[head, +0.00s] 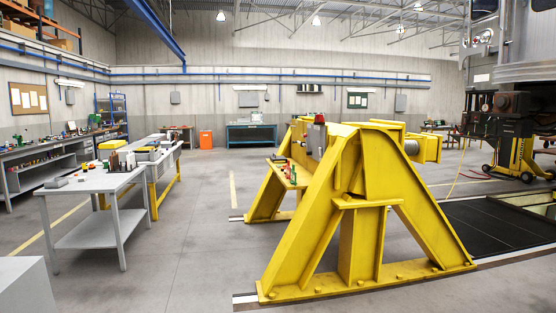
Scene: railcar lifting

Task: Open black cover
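I cannot pick out the black cover with certainty. A flat dark panel (485,235) lies on the floor at the right, behind the yellow stand's right leg, beside an opening edged in pale yellow-green. A dark box-like unit (507,103) hangs at the right under the railcar body. A small grey box with a red part (316,138) sits on the yellow stand. Neither of my grippers is in view.
A large yellow lifting stand (362,205) on floor rails fills the centre right. Grey worktables (92,184) with tools stand at the left, and a yellow jack (521,160) stands far right. The aisle between tables and stand is clear.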

